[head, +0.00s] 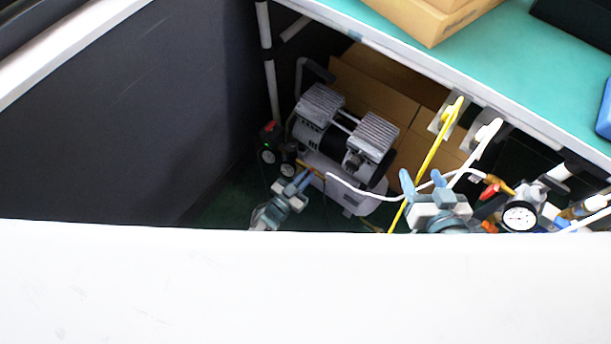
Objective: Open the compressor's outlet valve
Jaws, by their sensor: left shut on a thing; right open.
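The compressor (345,135), with two grey ribbed heads and a pale tank, stands on the floor under the bench. Its outlet valve (313,170) shows as a small yellow-orange piece at the front left of the tank, beside the gauges. My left gripper (296,180) is at this valve, its blue fingertips shut on what looks like the valve's handle. The fingers partly hide it, so the handle's angle cannot be told. My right gripper (423,180) is open and empty, right of the compressor, near the white hose (370,194).
Two black gauges (278,157) and a red-topped part sit left of the valve. Yellow and white hoses hang from the bench (480,60). A regulator with a white dial (520,216) is at right. Cardboard boxes (375,85) stand behind the compressor. A white surface (300,290) fills the foreground.

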